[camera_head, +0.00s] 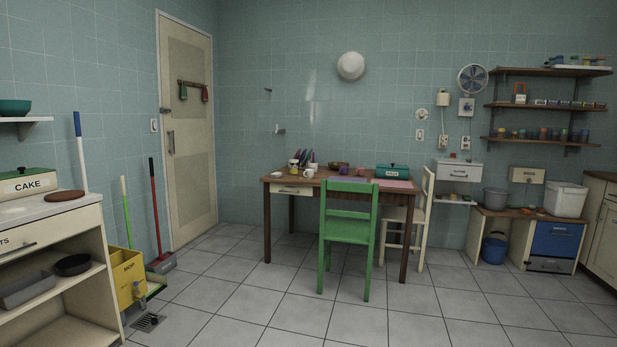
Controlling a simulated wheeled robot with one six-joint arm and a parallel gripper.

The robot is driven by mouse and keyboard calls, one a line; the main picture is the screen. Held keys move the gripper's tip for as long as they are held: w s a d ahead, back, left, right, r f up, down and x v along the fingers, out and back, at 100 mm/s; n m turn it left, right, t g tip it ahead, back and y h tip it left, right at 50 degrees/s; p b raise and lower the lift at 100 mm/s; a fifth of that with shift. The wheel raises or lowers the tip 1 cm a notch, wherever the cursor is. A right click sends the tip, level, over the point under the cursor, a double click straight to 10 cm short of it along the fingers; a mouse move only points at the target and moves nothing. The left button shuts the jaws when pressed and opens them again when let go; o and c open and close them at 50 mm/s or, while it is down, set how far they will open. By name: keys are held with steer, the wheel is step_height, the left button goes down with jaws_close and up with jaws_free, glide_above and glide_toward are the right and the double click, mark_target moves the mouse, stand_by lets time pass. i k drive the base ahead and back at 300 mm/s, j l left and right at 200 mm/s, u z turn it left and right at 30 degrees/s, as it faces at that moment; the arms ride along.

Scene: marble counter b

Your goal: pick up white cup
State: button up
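A small white cup (308,173) stands on the wooden table (268,193) across the room, toward the table's left half. It is small in the picture, and its details are hard to make out. Several small items stand close behind and beside it, among them a jar (294,166) to its left. My gripper does not show in this view, and it is far from the cup.
A green chair (348,228) stands at the table's front, and a cream chair (424,215) at its right end. A counter (50,212) with a cake tin is at the left. A yellow mop bucket (128,275) stands beside it. The tiled floor in front is clear.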

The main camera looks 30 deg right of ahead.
mark_target(310, 172)
steer(key=i+l+z, duration=0.35)
steer(key=i, duration=0.45)
steer(key=i+z, duration=0.35)
steer(key=i, duration=1.4)
steer(key=i+j, duration=0.1)
steer(key=i, duration=0.85)
steer(key=i+z, duration=0.1)
steer(key=i, duration=0.8)
steer(key=i+j, duration=0.15)
steer(key=i, duration=0.75)
steer(key=i+z, duration=0.15)
steer(key=i, duration=0.2)
steer(key=i+j+z, duration=0.1)
steer(key=i, duration=0.25)
